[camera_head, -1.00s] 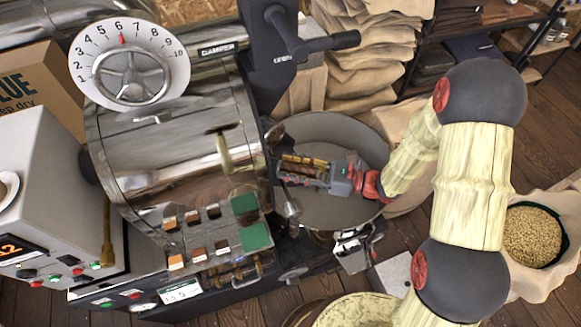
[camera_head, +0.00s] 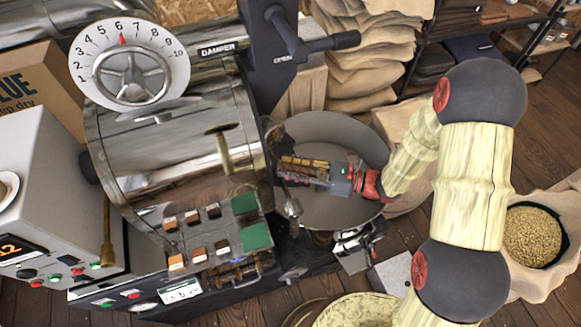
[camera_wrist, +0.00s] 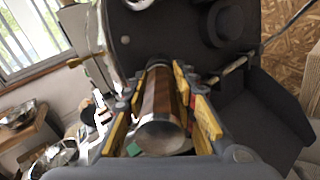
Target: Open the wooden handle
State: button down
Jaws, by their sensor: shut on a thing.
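The wooden handle (camera_wrist: 158,98) shows in the wrist view as a brown cylinder with a metal end cap, lying between the two yellow-padded fingers of my gripper (camera_wrist: 160,82). The fingers are shut on it from both sides. Its far end meets the dark front of the roaster drum. In the head view my gripper (camera_head: 300,170) is at the right side of the shiny roaster drum (camera_head: 170,150), above the round cooling tray. There the handle is mostly hidden by the fingers.
The grey cooling tray (camera_head: 345,130) lies below my gripper. A black damper lever (camera_head: 320,43) stands above it. A panel of sample blocks (camera_head: 205,235) is at the drum's front. Stacked sacks (camera_head: 370,60) stand behind, and a sack of beans (camera_head: 533,236) is at right.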

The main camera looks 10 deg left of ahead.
jog(key=d+p, duration=0.2)
jog(key=d, duration=0.8)
jog(key=shift+d+p, duration=0.3)
jog(key=shift+p, duration=0.1)
jog(key=shift+s, duration=0.1)
jog(key=c, duration=1.5)
grip_release()
jog(key=shift+c, duration=0.2)
jog(key=d, duration=1.2)
jog(key=shift+s, duration=0.15)
